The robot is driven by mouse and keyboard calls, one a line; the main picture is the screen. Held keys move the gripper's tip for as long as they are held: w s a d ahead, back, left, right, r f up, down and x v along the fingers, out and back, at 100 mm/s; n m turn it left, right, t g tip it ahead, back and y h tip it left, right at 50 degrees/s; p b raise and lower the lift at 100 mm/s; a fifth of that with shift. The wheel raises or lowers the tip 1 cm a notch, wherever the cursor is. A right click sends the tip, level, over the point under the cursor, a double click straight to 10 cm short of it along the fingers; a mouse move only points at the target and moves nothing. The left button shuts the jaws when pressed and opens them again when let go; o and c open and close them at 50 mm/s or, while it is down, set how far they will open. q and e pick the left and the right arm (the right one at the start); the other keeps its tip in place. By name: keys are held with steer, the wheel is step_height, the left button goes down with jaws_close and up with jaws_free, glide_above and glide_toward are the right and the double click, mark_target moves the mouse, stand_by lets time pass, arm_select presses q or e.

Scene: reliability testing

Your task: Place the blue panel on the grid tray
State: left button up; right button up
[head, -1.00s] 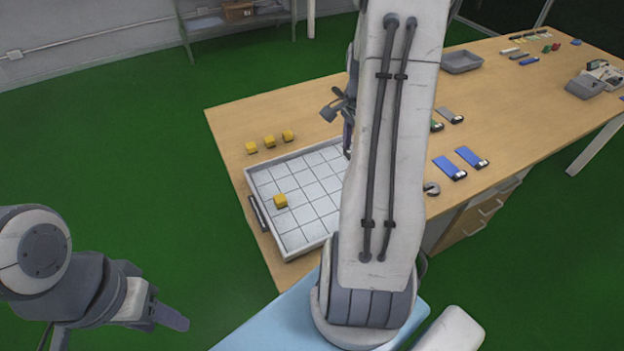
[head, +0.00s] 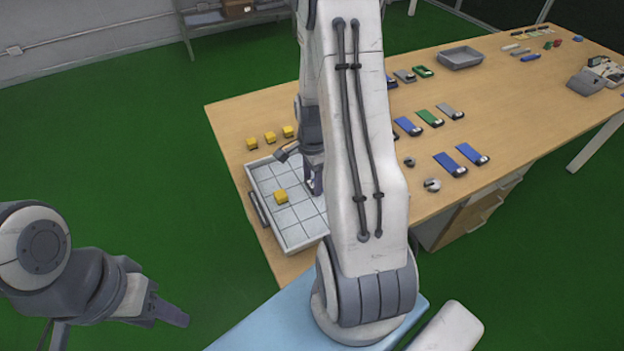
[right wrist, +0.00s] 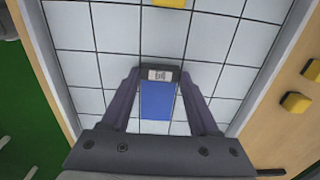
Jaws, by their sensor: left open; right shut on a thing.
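The white grid tray (head: 263,205) sits near the left end of the table and also shows in the right wrist view (right wrist: 110,65). My right gripper (head: 316,184) is over the tray. In the right wrist view its fingers (right wrist: 160,97) are shut on a blue panel (right wrist: 158,103) with a dark end and white label. The grid shows around the panel; I cannot tell whether it touches the tray. In the head view my right arm hides this panel and the tray's right part. My left gripper (head: 172,314) is open and empty, low left, away from the table.
A yellow cube (head: 280,196) stands in the tray. Three more yellow cubes (head: 270,137) stand behind it on the table. Other blue panels (head: 450,164), green and grey panels, and a grey bin (head: 461,58) lie to the right.

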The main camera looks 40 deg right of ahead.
steer(key=shift+f, duration=0.15)
steer(key=o, duration=1.3)
steer(key=shift+o, duration=0.2)
